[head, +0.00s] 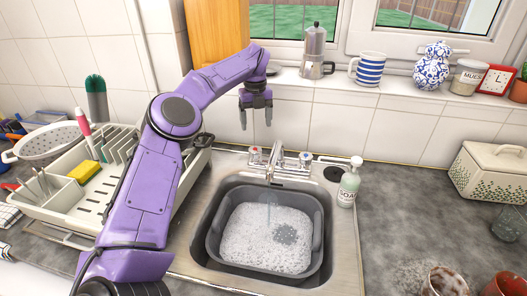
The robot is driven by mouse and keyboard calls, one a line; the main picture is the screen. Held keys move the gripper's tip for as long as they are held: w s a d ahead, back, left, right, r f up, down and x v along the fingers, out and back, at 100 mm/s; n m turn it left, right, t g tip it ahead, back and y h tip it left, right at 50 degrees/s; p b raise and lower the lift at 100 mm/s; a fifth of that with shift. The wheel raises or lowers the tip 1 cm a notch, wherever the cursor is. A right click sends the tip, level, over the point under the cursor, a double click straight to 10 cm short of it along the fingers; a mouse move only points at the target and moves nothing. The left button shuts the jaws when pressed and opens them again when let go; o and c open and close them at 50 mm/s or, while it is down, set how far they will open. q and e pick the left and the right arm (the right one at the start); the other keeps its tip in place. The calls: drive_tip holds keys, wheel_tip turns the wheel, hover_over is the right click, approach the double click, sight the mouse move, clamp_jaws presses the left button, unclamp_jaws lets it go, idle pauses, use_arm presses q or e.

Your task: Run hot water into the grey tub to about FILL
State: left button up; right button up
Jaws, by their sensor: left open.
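The grey tub (320,228) stands in the steel sink. White suds (250,240) cover most of the water in it, with one darker bare patch at the right. Below the tap (274,160) a faint stream seems to fall into the tub. The tap has a handle on each side, the left one (256,154) and the right one (305,158). I cannot make out a FILL mark. My left gripper (256,118) is open and empty, pointing down above and behind the left handle, in front of the tiles. My right gripper is not in view.
A soap bottle (348,186) stands at the sink's right edge. A dish rack (75,208) with a yellow sponge (84,172) is on the left. A moka pot (313,50) and striped mug (368,69) are on the sill. The counter right of the sink has free room.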

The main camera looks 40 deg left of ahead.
sight(255, 149)
use_arm(q)
drive_tip(key=f, duration=0.3)
drive_tip(key=f+p, duration=0.1)
drive_tip(key=f, duration=0.5)
drive_tip(key=shift+s+a+f+p, duration=0.1)
drive_tip(key=shift+s+a+p, duration=0.05)
drive_tip(key=shift+s+p, duration=0.15)
drive_tip(key=shift+f, duration=0.35)
drive_tip(key=shift+s+f, duration=0.15)
drive_tip(key=shift+c, duration=0.6)
drive_tip(key=c, duration=0.9)
